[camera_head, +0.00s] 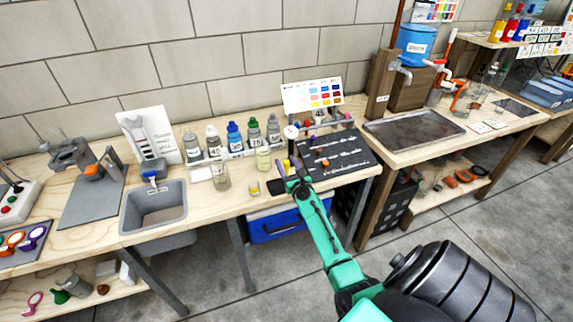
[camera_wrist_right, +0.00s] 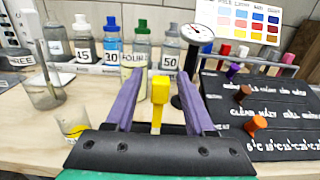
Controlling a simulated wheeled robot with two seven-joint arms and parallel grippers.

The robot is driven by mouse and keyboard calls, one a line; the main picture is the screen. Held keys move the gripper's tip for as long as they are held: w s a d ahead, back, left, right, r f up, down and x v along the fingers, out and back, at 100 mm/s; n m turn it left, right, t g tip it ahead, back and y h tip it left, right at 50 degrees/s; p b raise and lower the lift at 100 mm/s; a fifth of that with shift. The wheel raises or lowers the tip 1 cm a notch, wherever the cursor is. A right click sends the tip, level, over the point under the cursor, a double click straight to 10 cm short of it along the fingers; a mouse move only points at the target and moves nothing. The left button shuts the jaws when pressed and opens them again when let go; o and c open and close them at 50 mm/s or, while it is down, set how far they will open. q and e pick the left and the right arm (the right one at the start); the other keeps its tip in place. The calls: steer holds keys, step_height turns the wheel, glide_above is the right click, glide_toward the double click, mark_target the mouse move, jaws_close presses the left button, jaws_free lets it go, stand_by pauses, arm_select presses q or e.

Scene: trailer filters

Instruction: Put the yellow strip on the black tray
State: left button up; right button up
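The yellow strip (camera_wrist_right: 158,100) stands upright, with a thicker top end, between the spread purple fingers of my right gripper (camera_wrist_right: 152,88). Gaps show on both sides of it, so the gripper is open around it and not holding it. In the head view the yellow strip (camera_head: 286,166) is a small yellow spot just beyond my right gripper (camera_head: 291,180), at the black tray's left edge. The black tray (camera_head: 345,164) is a flat dark board with white lettering, to the right of the gripper; it also shows in the wrist view (camera_wrist_right: 222,112). My left gripper is not in view.
Purple, brown and orange pegs (camera_wrist_right: 256,124) stand on the black tray. A round dial (camera_wrist_right: 200,33) on a stand rises just behind the gripper. Labelled bottles (camera_head: 234,135) and a glass beaker (camera_head: 221,178) stand to the left. A grey sink (camera_head: 135,211) is further left.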

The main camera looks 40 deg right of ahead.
steer(key=shift+r, duration=0.1)
steer(key=shift+r+p, duration=0.3)
steer(key=shift+p, duration=0.1)
steer(key=v, duration=1.1)
steer(key=s+a+f+n+g+y, duration=0.2)
steer(key=s+a+f+n, duration=0.15)
steer(key=f+n, duration=0.45)
steer(key=s+a+f+n+g+y, duration=0.25)
steer(key=a+f+n, duration=0.25)
steer(key=f, duration=0.6)
steer(key=s+a+f+n+g+y, duration=0.1)
steer(key=s+a+f+n+g, duration=0.25)
steer(key=f+n, duration=0.45)
steer(key=s+f+n+g, duration=0.2)
steer(key=s+f+n, duration=0.3)
steer(key=s+n, duration=0.2)
steer(key=s+a+f+n+g, duration=0.1)
steer(key=s+f+n+g, duration=0.2)
steer(key=s, duration=0.7)
steer(key=s+a+f+n+g, duration=0.1)
steer(key=s+f+n+g, duration=0.2)
steer(key=s+f+n, duration=0.4)
steer(key=s+n, duration=0.2)
steer(key=n, duration=0.2)
steer(key=shift+s+a, duration=0.2)
steer(key=shift+s, duration=0.15)
steer(key=shift+f, duration=0.1)
